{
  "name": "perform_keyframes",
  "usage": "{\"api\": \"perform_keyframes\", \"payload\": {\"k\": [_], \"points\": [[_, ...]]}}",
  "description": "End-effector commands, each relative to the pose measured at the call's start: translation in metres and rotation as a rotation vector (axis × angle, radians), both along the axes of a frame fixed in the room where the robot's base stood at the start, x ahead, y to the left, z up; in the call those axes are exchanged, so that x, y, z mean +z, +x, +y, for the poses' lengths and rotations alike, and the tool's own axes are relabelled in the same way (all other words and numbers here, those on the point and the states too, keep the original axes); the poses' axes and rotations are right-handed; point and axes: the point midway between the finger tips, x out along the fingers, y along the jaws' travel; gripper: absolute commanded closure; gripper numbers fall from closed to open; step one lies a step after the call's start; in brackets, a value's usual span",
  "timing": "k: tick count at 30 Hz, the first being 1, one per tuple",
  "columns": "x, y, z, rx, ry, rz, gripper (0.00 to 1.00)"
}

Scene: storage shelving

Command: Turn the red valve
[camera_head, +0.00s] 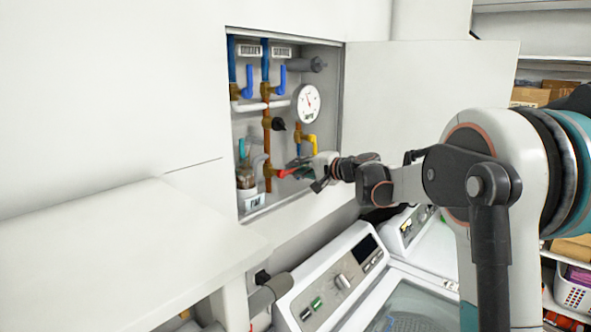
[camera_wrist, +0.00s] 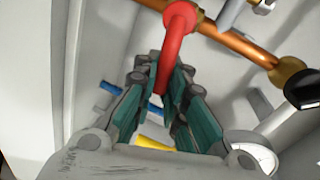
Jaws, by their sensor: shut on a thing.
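The red valve (camera_head: 286,172) is a red lever on the copper pipe low in the open wall cabinet. It shows large in the wrist view (camera_wrist: 177,42), curving down from the copper pipe (camera_wrist: 235,42). My gripper (camera_head: 305,167) reaches into the cabinet from the right. In the wrist view its two teal-padded fingers (camera_wrist: 165,92) are shut on the red lever, one on each side. The lower end of the lever is partly hidden between the fingers.
Blue levers (camera_head: 281,80), a gauge (camera_head: 307,103) and a yellow lever (camera_head: 311,141) sit above my gripper. The open cabinet door (camera_head: 430,95) stands to the right. A white counter (camera_head: 120,245) and washing machines (camera_head: 340,275) are below.

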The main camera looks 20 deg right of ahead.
Motion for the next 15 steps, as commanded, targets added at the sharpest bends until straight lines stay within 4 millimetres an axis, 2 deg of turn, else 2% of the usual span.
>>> {"api": "perform_keyframes", "payload": {"k": [3, 15], "points": [[-0.0075, -0.0003, -0.0021, 0.000, 0.053, 0.039, 1.00], [-0.0131, -0.0002, -0.0025, -0.001, 0.148, 0.103, 1.00]]}}
